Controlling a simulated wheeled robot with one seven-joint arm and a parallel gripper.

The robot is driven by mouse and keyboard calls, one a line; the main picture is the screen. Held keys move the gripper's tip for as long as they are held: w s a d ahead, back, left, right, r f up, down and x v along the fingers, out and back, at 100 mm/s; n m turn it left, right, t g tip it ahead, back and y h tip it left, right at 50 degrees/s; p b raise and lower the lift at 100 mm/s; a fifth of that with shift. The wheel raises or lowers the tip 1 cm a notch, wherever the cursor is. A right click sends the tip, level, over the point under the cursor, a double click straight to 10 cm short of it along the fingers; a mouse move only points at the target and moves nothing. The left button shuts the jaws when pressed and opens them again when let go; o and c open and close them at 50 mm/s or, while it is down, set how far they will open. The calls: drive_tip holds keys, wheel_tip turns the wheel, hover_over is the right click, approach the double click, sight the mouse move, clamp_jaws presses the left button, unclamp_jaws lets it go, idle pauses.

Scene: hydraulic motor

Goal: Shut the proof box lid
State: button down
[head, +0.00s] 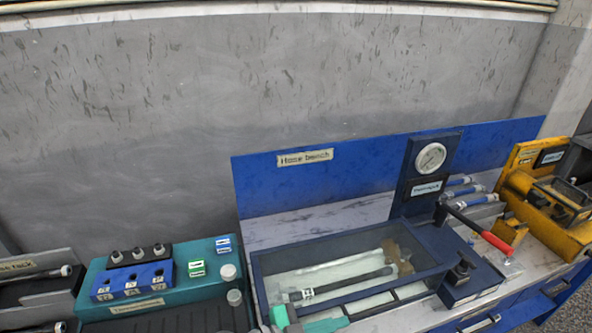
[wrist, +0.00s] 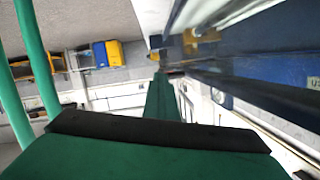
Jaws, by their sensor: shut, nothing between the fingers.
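The proof box (head: 352,303) stands on the bench in the head view, with a dark blue frame and clear panels. A hose with dark ends lies inside on a pale floor. A clear framed panel, seemingly the lid, shows over the box; I cannot tell its exact angle. My green gripper (head: 325,325) shows partly at the box's front left, cut off by the lower edge. In the wrist view my gripper (wrist: 162,85) is shut and empty, beside a dark blue framed edge and glass on the right. Contact between them cannot be told.
A gauge panel (head: 430,160) and a red-handled lever (head: 490,240) stand right of the box. A yellow machine (head: 550,205) is farther right. A teal unit (head: 205,262) with small blocks and knobs is on the left. A blue backboard (head: 262,195) rises behind.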

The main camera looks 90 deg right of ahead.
drive_tip(key=w+a+r, duration=0.5)
drive_tip(key=w+r, duration=0.1)
drive_tip(key=w, duration=0.2)
drive_tip(key=s+d+r+n+g+y, duration=0.1)
drive_tip(key=s+d+r+n, duration=0.15)
drive_tip(key=d, duration=0.25)
drive_tip(key=s+d+r+n+y, duration=0.1)
drive_tip(key=s+d+r+n, duration=0.1)
drive_tip(key=s+d+n, duration=0.15)
drive_tip(key=s+d+f, duration=0.2)
drive_tip(key=s+f, duration=0.3)
drive_tip(key=s, duration=0.5)
drive_tip(key=shift+f+m, duration=0.3)
drive_tip(key=shift+s+a, duration=0.1)
